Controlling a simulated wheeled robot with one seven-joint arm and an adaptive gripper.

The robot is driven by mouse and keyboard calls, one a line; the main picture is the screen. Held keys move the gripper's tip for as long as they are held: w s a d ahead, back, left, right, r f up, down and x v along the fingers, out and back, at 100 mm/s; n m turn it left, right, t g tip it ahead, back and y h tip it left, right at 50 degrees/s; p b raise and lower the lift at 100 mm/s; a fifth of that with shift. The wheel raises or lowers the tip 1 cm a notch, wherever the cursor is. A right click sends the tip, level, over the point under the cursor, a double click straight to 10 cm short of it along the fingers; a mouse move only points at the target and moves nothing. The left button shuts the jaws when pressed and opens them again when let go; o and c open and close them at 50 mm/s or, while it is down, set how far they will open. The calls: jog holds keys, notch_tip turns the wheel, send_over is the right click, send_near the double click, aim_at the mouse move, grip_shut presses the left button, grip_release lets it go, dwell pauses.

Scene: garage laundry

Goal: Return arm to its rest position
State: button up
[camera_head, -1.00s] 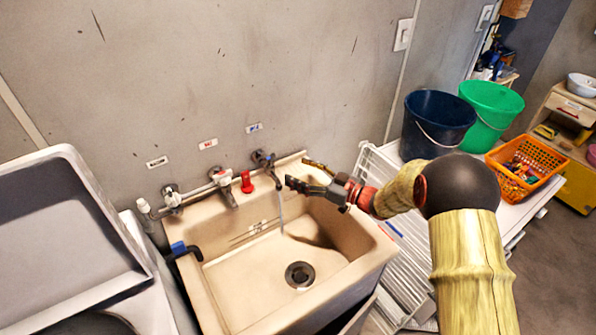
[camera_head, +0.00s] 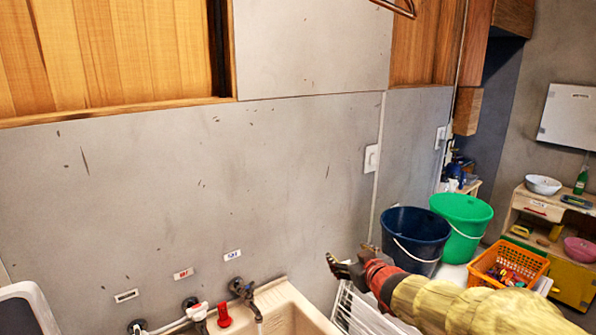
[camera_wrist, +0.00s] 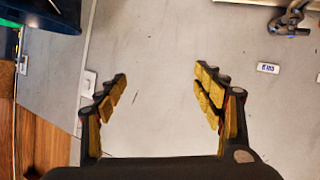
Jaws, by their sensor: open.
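My gripper (camera_head: 345,266) is at the end of my arm, which reaches in from the lower right in the head view. It is in the air in front of the grey wall, right of the sink (camera_head: 292,306). In the wrist view my gripper (camera_wrist: 160,92) has its two yellow-padded fingers spread wide with nothing between them. Bare grey wall (camera_wrist: 150,40) shows behind them. The faucet (camera_head: 243,290) is left of my gripper with water running from its spout; it also shows in the wrist view (camera_wrist: 290,18) at the top right.
A dark blue bucket (camera_head: 413,236) and a green bucket (camera_head: 462,222) stand behind my arm. An orange basket (camera_head: 507,266) of small items is to their right. A white rack (camera_head: 355,312) lies below my gripper. Wooden cabinets (camera_head: 120,50) hang above.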

jog(key=s+d+m+g+h, duration=0.2)
jog(key=s+d, duration=0.2)
jog(key=s, duration=0.8)
jog(key=s+d+m+g+h, duration=0.2)
jog(key=s+d, duration=0.1)
jog(key=s, duration=1)
jog(key=shift+s+d+r+m+g, duration=0.15)
jog(key=shift+s+d+m+g, duration=0.1)
jog(key=shift+d+m+g, duration=0.15)
jog(key=s+a+f+g, duration=0.1)
jog(key=s, duration=0.3)
jog(key=s+f+g, duration=0.1)
jog(key=s, duration=0.4)
jog(key=s+a+f+y, duration=0.1)
jog(key=s, duration=0.3)
jog(key=shift+s+a+f+m+g, duration=0.3)
jog(key=shift+s+g, duration=0.05)
jog(key=shift+g, duration=0.05)
jog(key=shift+c, duration=0.4)
jog(key=shift+s+f, duration=0.1)
jog(key=shift+s, duration=0.15)
jog(key=shift+c, duration=1.9)
